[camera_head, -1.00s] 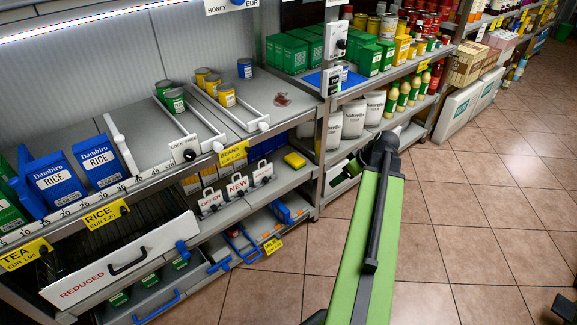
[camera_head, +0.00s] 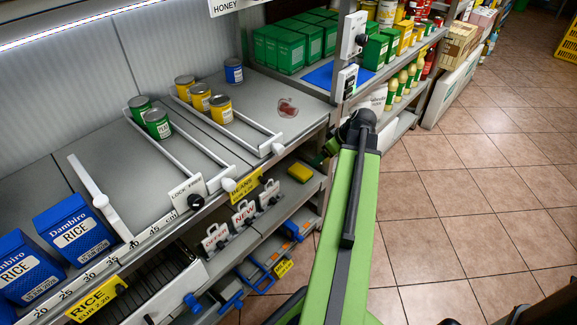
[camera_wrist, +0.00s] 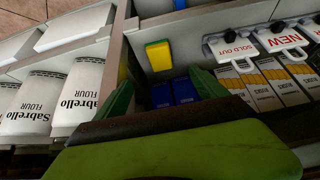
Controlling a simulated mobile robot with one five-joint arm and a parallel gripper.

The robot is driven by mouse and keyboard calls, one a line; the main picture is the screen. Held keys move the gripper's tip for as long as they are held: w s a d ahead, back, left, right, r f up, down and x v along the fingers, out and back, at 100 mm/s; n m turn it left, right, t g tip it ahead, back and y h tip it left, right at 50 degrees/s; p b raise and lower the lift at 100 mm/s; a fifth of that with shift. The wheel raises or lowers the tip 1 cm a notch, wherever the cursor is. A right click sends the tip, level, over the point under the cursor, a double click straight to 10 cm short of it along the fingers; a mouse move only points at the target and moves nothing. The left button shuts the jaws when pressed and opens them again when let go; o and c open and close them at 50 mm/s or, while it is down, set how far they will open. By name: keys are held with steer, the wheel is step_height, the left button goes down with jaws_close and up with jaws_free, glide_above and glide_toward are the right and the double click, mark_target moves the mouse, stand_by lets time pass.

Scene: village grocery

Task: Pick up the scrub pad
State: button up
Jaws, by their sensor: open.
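The scrub pad (camera_head: 300,172) is a small yellow block on the lower shelf, at its right end, in the head view. In the wrist view the scrub pad (camera_wrist: 158,55) shows a yellow face with a green edge and stands out ahead of my gripper (camera_wrist: 163,92). My gripper is open, with one green finger to each side and nothing held between them. The pad is beyond the fingertips, apart from them. In the head view the gripper is mostly hidden behind my arm.
Blue boxes (camera_wrist: 186,90) lie just below the pad in the wrist view. White tags (camera_wrist: 236,50) and cigarette-like packs are to the right. White flour bags (camera_wrist: 83,92) are left, past a shelf divider. The upper shelf (camera_head: 235,148) with cans overhangs the lower one.

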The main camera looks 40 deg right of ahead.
steer(key=b, duration=1.1)
glide_toward(301, 171)
steer(key=x, duration=0.3)
steer(key=shift+s+f, duration=0.1)
steer(key=shift+f, duration=0.35)
steer(key=shift+w+f, duration=0.15)
steer(key=shift+w, duration=0.15)
steer(key=b+x, duration=0.4)
steer(key=x, duration=0.1)
steer(key=shift+w+d, duration=0.1)
steer(key=shift+w, duration=0.05)
steer(key=shift+r, duration=0.25)
steer(key=shift+c, duration=0.4)
steer(key=c, duration=1.3)
steer(key=shift+c, duration=0.2)
steer(key=shift+r, duration=0.15)
